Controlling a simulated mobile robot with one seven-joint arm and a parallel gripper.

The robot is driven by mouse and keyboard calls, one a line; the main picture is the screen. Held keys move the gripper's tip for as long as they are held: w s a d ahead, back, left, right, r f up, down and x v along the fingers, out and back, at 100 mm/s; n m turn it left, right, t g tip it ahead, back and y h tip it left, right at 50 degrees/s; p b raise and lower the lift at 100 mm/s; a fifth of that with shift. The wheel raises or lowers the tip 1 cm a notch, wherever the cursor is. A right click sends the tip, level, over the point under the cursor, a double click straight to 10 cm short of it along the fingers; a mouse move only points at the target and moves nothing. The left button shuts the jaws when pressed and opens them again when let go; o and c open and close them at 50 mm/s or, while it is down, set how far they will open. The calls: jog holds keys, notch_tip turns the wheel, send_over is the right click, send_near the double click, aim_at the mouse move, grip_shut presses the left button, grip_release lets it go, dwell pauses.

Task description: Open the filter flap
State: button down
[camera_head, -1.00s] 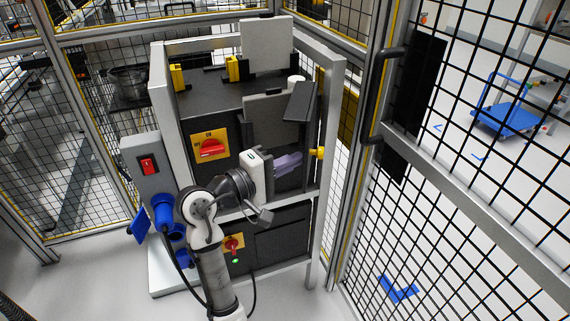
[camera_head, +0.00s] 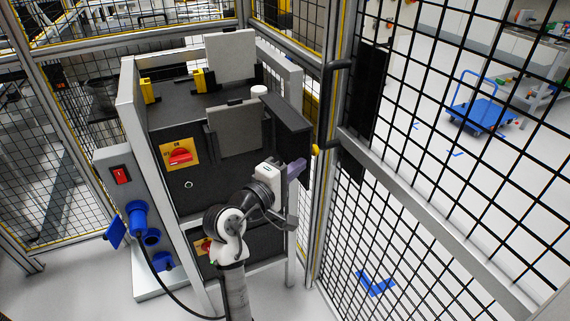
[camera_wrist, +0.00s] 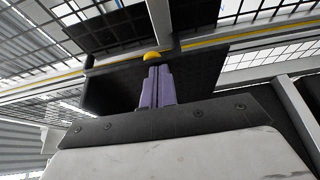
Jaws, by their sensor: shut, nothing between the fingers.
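The filter flap, a dark panel (camera_head: 290,127), stands swung out at the right of the cabinet's upper opening in the head view. A yellow knob (camera_head: 316,150) shows at its outer lower edge. My gripper (camera_head: 300,164) has purple fingers, shut and empty, close to the flap's lower outer corner. In the wrist view my gripper (camera_wrist: 157,70) points at the dark panel (camera_wrist: 112,88), with the yellow knob (camera_wrist: 152,57) just past the fingertips. I cannot tell whether the fingers touch the flap.
The cabinet front has a red rotary switch (camera_head: 180,157). A metal frame post (camera_head: 127,100) stands at its left, and a grey box with a red rocker switch (camera_head: 122,175) beside it. Mesh fencing (camera_head: 430,180) closes in on the right, near the flap.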

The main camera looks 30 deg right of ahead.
aim_at(310, 164)
jog(key=shift+s+d+p, duration=0.1)
jog(key=shift+d+p, duration=0.35)
jog(key=shift+d, duration=1.1)
jog(key=shift+a, duration=0.1)
